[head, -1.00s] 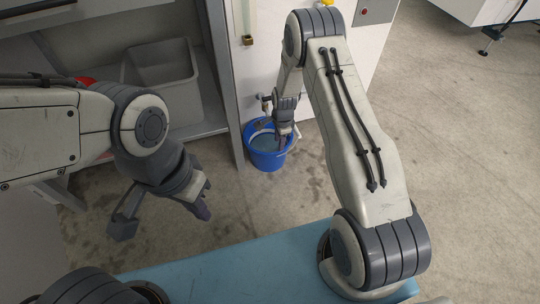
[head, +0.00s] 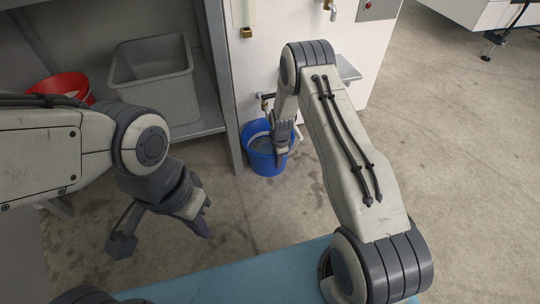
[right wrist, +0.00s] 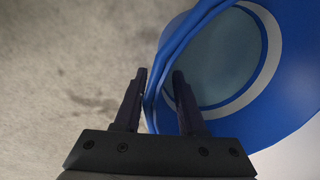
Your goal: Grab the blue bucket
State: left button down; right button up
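The blue bucket (head: 262,164) stands on the floor against the white cabinet, to the right of the shelf unit's upright. My right gripper (head: 281,162) is at the bucket's right-hand rim. In the right wrist view the bucket (right wrist: 290,106) fills the right side, with a greyish interior and a pale ring. My right gripper (right wrist: 160,75) is open there, its fingers straddling the blue rim, one outside and one over the inside. My left gripper (head: 204,216) hangs over the floor, away from the bucket; its finger gap is unclear.
A grey bin (head: 155,82) and a red bowl-like container (head: 62,86) sit on the shelf at left. A tap (head: 264,98) is on the white cabinet (head: 262,55) above the bucket. A blue surface (head: 230,278) lies in front. Open floor (head: 450,160) extends right.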

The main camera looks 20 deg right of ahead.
grip_shut()
dwell(1.4)
jog(key=shift+w+r, duration=0.2)
